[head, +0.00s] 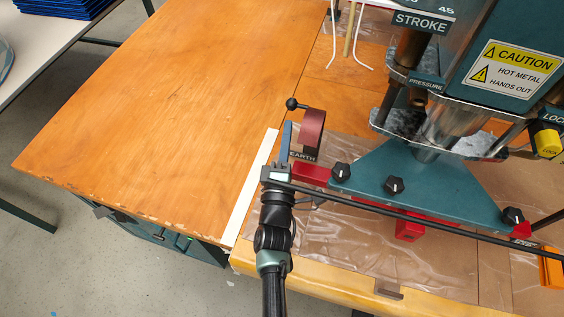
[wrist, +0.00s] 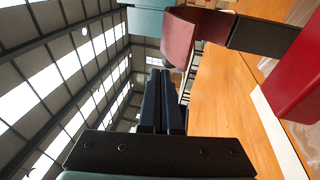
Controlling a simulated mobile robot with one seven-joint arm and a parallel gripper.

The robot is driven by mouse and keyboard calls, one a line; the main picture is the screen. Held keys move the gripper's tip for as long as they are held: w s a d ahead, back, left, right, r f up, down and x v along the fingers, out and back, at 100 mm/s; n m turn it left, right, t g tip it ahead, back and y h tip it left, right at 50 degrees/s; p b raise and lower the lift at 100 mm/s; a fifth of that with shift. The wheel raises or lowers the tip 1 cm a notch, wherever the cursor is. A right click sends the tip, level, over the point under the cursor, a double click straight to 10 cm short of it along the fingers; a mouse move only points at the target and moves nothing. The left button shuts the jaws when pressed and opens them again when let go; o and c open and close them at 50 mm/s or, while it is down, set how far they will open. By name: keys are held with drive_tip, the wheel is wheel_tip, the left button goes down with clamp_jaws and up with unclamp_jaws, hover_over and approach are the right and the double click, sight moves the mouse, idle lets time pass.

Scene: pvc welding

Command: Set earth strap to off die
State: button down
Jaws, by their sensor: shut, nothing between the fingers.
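The earth strap is a dark red curved band (head: 312,129) standing beside a black EARTH label (head: 303,155), left of the teal welding press. A black ball knob (head: 292,104) on a thin rod sticks out to its left. In the wrist view the red band (wrist: 179,38) lies just beyond and right of the fingertips. My gripper (head: 287,127) points away from me, just left of the band; its fingers (wrist: 160,75) are together and empty. I cannot tell whether they touch the strap. Metal plates (head: 405,122) show under the press; the strap appears apart from them.
A teal triangular plate (head: 415,185) with black knobs and red blocks stands right of my gripper. A long black bar (head: 400,214) crosses in front of it. The wooden table (head: 160,110) to the left is clear. A caution sign (head: 515,68) warns of hot metal.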

drive_tip(key=v, duration=0.8)
drive_tip(key=shift+s+p, duration=0.25)
drive_tip(key=shift+p, duration=0.05)
drive_tip(key=shift+f, duration=0.15)
